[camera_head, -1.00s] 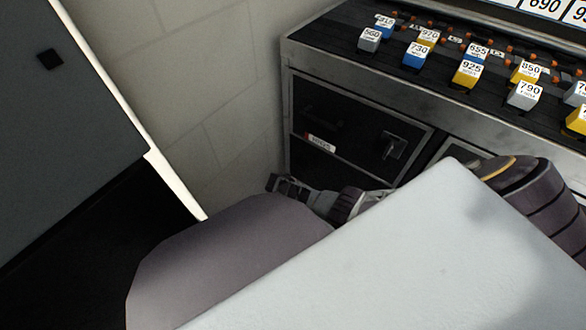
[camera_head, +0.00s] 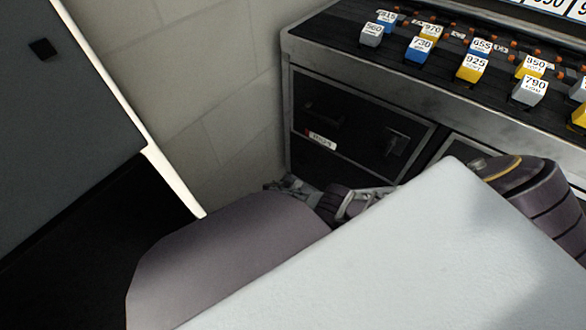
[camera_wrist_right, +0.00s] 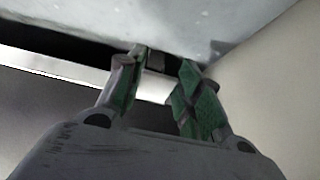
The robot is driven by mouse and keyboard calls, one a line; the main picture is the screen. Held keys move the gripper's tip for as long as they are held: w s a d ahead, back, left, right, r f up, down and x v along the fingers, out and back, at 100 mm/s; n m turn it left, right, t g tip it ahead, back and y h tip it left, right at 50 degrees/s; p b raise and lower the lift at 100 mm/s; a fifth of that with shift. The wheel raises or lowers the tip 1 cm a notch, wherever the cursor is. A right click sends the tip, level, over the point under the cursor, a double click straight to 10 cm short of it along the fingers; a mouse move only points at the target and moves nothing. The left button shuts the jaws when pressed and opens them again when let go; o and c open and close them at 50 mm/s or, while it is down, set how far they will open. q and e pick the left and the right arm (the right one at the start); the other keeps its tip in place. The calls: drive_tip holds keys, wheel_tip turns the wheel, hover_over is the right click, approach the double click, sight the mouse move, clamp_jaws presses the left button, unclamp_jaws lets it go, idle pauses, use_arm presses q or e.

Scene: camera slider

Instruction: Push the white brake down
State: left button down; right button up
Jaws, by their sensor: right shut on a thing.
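My right gripper (camera_head: 275,187) is small and far off in the head view, low beside the black cabinet and partly hidden behind my own arm and body. In the right wrist view my right gripper (camera_wrist_right: 165,65) has its green-padded fingers on either side of a small dark part (camera_wrist_right: 157,62), below a pale surface. The fingers are shut on this part. I cannot make out a white brake for certain in either view. My left gripper is not in view.
A metal-framed black cabinet (camera_head: 350,125) stands at the right, with a row of numbered coloured levers (camera_head: 473,67) on top. A pale block wall (camera_head: 200,70) is behind. A dark grey panel with a white edge (camera_head: 150,135) stands at the left.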

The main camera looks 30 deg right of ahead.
idle(0.5)
drive_tip(key=o, duration=1)
drive_tip(key=shift+s+a+r, duration=0.1)
drive_tip(key=shift+a+r, duration=0.1)
drive_tip(key=shift+a, duration=0.1)
drive_tip(key=shift+v, duration=5.65)
